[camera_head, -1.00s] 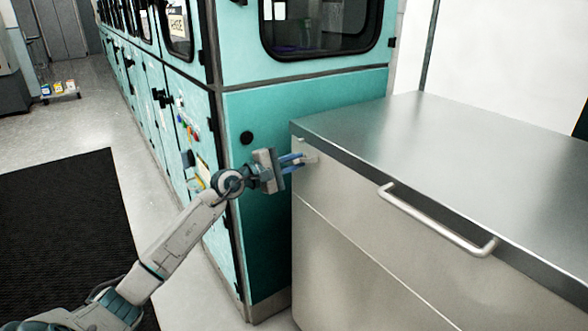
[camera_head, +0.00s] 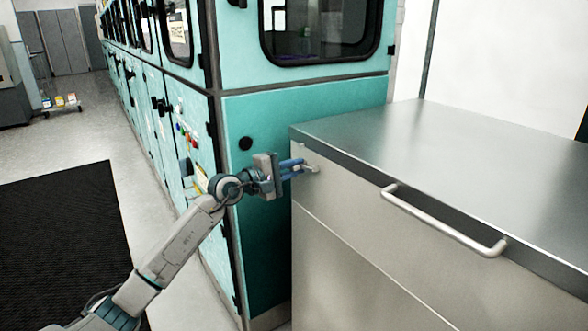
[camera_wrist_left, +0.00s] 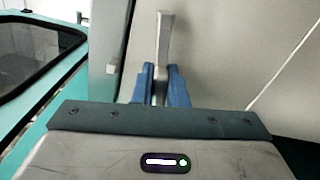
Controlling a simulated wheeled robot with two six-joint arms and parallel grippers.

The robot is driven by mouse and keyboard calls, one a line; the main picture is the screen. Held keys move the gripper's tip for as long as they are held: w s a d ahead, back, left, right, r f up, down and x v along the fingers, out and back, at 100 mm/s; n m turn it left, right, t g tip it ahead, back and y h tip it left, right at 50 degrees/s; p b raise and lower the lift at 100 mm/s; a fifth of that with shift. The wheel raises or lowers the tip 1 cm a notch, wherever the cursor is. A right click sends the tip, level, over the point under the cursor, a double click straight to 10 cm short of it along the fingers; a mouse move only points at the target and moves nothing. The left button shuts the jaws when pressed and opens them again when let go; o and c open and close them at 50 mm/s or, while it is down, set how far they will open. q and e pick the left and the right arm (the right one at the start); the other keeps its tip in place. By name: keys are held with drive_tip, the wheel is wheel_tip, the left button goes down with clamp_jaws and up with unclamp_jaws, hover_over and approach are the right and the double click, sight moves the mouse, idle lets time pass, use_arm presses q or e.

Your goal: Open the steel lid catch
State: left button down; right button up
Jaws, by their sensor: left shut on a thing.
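The steel lid catch (camera_head: 313,169) is a small metal lever on the upper left of the steel chest's front, just below the lid. My left gripper (camera_head: 296,168) reaches it from the left with its blue fingers. In the left wrist view the catch's flat grey lever (camera_wrist_left: 164,42) stands between the fingers (camera_wrist_left: 161,85), which are shut on it and hide its lower part. The steel lid (camera_head: 450,150) lies flat on the chest (camera_head: 345,270). My right gripper is not in view.
A bar handle (camera_head: 440,222) runs along the front edge of the lid. A teal machine cabinet (camera_head: 290,115) stands close behind and left of the chest. A black mat (camera_head: 65,240) lies on the open floor at left.

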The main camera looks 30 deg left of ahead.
use_arm(q)
drive_tip(key=c, duration=1.4)
unclamp_jaws()
drive_tip(key=shift+c, duration=0.2)
drive_tip(key=shift+s, duration=0.1)
